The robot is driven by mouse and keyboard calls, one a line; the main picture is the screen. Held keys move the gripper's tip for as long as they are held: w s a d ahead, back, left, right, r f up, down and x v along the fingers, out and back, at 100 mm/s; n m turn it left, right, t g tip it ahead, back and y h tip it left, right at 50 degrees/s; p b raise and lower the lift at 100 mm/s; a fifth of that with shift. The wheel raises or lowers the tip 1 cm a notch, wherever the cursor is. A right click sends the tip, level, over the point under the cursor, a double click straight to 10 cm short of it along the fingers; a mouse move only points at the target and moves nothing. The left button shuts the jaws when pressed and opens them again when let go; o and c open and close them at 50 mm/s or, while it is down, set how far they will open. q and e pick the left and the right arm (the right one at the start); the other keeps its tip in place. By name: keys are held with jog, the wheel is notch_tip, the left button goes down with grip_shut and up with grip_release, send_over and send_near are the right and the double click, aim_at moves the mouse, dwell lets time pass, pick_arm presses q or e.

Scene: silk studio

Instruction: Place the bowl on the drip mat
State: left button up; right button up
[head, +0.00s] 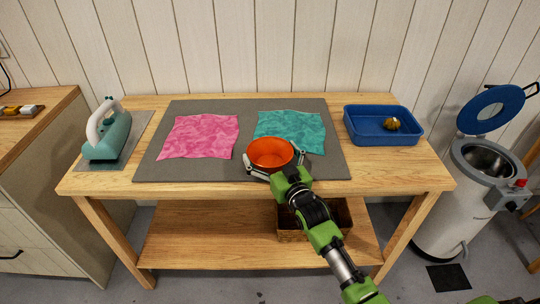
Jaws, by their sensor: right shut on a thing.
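An orange bowl (270,151) is upright at the front of a grey mat (210,170) on the wooden table. My right gripper (272,165) is shut on the bowl, with its fingers at the bowl's near side and around its right and left edges. I cannot tell whether the bowl touches the mat or is held just above it. The grey mat, likely the drip mat, bears a pink cloth (200,136) at left and a teal cloth (295,130) at right. The bowl is close to the teal cloth's lower left corner. My left gripper is not in view.
A teal iron (108,134) stands on a grey plate at the table's left end. A blue tray (375,138) with a brownish round thing (391,124) is at the right. A steamer-like drum (462,190) with a raised blue lid stands right of the table. A basket (292,228) is on the lower shelf.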

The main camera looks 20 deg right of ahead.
aim_at(270, 164)
notch_tip(270, 164, up, 3)
jog(key=shift+r+b, duration=0.2)
jog(key=shift+b, duration=0.1)
jog(key=s+a+r, duration=0.9)
jog(key=s, duration=0.2)
jog(key=s+d+f, duration=0.2)
jog(key=s, duration=0.5)
jog(key=s+d+f+h, duration=0.1)
jog(key=s+d+f, duration=0.2)
jog(key=s, duration=0.4)
jog(key=s+d+f+m, duration=0.1)
jog(key=s+d+f, duration=0.2)
jog(key=s, duration=0.4)
jog(key=shift+s+h+b, duration=0.15)
jog(key=shift+h+b, duration=0.2)
jog(key=shift+h, duration=0.05)
